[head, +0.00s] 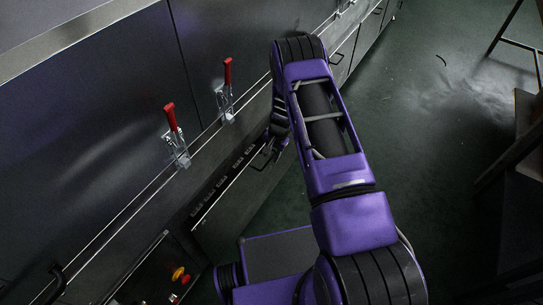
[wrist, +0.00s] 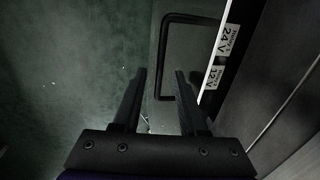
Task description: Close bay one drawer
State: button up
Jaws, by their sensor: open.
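The drawer front (wrist: 192,62) shows in the wrist view as a dark grey panel with a black bar handle (wrist: 162,50). In the head view the drawer (head: 203,215) stands out from the cabinet, with a row of small labels behind its edge. How far it is out is hard to tell. My gripper (wrist: 160,76) is open, with its two dark fingers on either side of the handle's lower end in the picture. Whether they touch it is unclear. In the head view my gripper (head: 275,142) is dark and partly hidden by my arm, close to the drawer's far end.
Two red-handled toggle clamps (head: 174,132) (head: 227,88) stand on the cabinet face. White labels (wrist: 221,50) reading 24V and 12V sit beside the drawer front. A yellow and red button panel (head: 179,275) is at the lower left. Green floor (head: 430,120) is open at right.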

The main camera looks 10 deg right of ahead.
grip_shut()
dwell(1.5)
